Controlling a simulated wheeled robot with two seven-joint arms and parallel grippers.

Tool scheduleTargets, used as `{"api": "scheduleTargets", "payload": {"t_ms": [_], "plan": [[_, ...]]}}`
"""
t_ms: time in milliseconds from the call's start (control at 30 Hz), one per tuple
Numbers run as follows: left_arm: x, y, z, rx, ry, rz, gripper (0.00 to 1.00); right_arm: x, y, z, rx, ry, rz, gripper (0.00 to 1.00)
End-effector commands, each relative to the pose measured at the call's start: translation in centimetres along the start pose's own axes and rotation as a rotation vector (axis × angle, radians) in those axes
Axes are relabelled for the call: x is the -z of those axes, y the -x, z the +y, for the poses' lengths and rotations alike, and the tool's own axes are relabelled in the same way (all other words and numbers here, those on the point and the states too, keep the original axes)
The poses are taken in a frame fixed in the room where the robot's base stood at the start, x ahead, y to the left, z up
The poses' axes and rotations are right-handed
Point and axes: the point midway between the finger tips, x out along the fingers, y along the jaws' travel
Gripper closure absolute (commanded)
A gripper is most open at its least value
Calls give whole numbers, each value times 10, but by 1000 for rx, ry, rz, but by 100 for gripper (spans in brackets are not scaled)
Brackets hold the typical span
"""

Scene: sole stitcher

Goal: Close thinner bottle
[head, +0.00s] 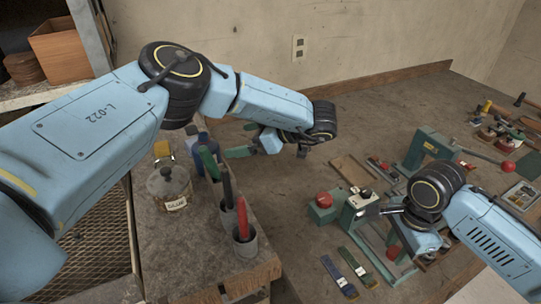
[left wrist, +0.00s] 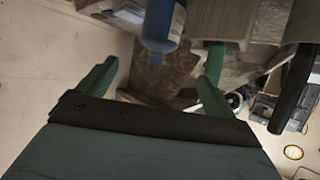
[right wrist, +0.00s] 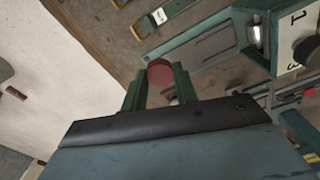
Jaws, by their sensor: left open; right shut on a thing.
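The blue thinner bottle (left wrist: 165,22) shows at the top of the left wrist view, beyond my left gripper (left wrist: 155,85). That gripper is open, with nothing between its green fingers. In the head view the bottle (head: 200,139) stands on the side bench, partly hidden behind my left arm and a green finger. My left gripper (head: 224,157) is beside it. My right gripper (right wrist: 160,86) is shut on a red round piece (right wrist: 160,71) at its fingertips. I cannot tell whether this is a cap. In the head view that gripper is low over the main bench at the right.
On the side bench stand a glass glue jar (head: 169,188) and a cup (head: 243,244) with a red-handled tool. A green machine (head: 430,146), a red-buttoned box (head: 324,207) and two strips (head: 338,277) occupy the main bench.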

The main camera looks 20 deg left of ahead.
Motion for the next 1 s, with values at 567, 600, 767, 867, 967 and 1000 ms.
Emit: {"api": "scheduleTargets", "payload": {"t_ms": [567, 600, 767, 867, 967, 1000], "plan": [[-6, -16, 0, 4, 0, -2, 8, 0, -6, 0, 1, 0, 0, 92], [-6, -23, -1, 5, 1, -1, 8, 0, -7, 0, 1, 0, 0, 92], [-6, -52, -1, 4, 0, -2, 8, 0, -10, 0, 1, 0, 0, 92], [-7, -64, -1, 3, 0, -3, 8, 0, -12, 0, 1, 0, 0, 92], [-6, -70, 0, 1, 0, -1, 8, 0, -13, 0, 1, 0, 0, 92], [-6, -71, 0, 0, 0, -1, 8, 0, -13, 0, 1, 0, 0, 92]]}}
